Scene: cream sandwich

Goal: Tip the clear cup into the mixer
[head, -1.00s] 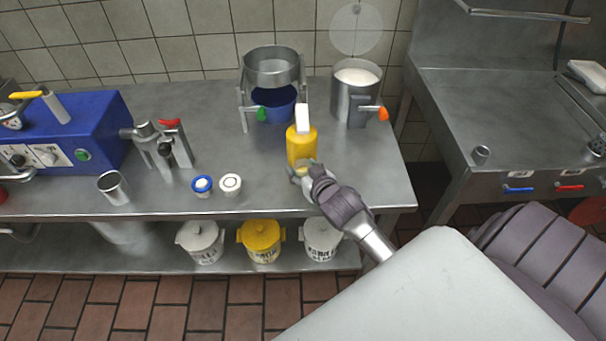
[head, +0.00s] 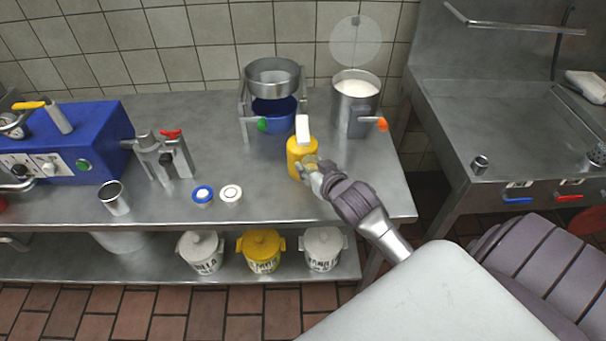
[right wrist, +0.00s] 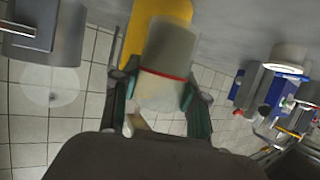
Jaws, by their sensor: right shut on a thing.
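My right gripper (head: 309,168) is shut on a translucent cup (right wrist: 162,80) with a red line around it, which shows between the green fingers in the right wrist view. In the head view only a small pale part of the cup shows at the fingertips. The gripper is at the near right side of a yellow body (head: 297,150) with a white upright piece (head: 302,130) on top. The yellow body also shows behind the cup in the right wrist view (right wrist: 152,15). I cannot tell for sure whether this is the mixer, or what the cup holds. My left gripper is not in view.
A steel pot (head: 350,112) with white contents and an orange-handled tap stands behind on the right. A steel bowl (head: 271,82) on a stand is above a blue bowl (head: 274,118). Two small tubs (head: 231,194) and a steel cup (head: 116,203) stand left on the table (head: 270,195).

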